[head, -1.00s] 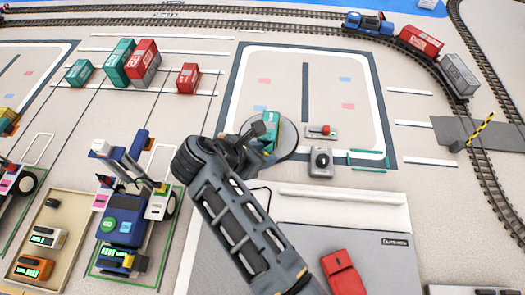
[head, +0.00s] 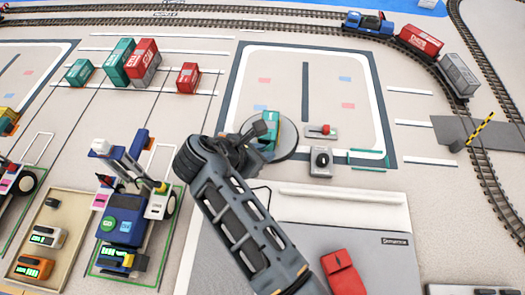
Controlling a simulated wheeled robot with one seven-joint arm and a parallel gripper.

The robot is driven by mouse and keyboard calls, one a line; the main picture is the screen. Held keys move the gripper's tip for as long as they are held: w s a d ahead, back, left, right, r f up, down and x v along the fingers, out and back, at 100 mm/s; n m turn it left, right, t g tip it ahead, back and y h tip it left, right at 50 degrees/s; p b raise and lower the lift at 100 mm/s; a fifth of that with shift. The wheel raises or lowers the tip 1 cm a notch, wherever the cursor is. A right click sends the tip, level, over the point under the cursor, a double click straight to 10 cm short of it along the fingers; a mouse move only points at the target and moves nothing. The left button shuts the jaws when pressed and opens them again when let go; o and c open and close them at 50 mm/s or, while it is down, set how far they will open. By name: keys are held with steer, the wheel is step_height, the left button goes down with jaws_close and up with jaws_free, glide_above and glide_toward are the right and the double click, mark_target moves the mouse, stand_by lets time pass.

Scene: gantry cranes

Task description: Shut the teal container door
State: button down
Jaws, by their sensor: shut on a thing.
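The teal container (head: 275,129) stands on a round grey turntable (head: 288,143) inside the white-lined yard. My gripper (head: 263,131) is at the container's left side, pointing up and right from my arm. It is shut on what appears to be the container's door. The door itself and the fingertips are mostly hidden behind the gripper, so I cannot tell how far the door stands open.
A red-button box (head: 321,130) and a grey box with a black knob (head: 321,161) stand just right of the turntable. A blue crane (head: 122,220) stands at left. Stacked containers (head: 131,64) stand at back left. The yard behind the turntable is clear.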

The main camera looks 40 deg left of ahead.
steer(key=shift+w+a+m+h, duration=0.1)
steer(key=shift+a+m+h, duration=0.45)
steer(key=shift+m+h, duration=0.4)
steer(key=shift+a+m+g+h+b, duration=0.25)
steer(key=shift+m+g+h+b, duration=0.5)
steer(key=shift+m, duration=0.6)
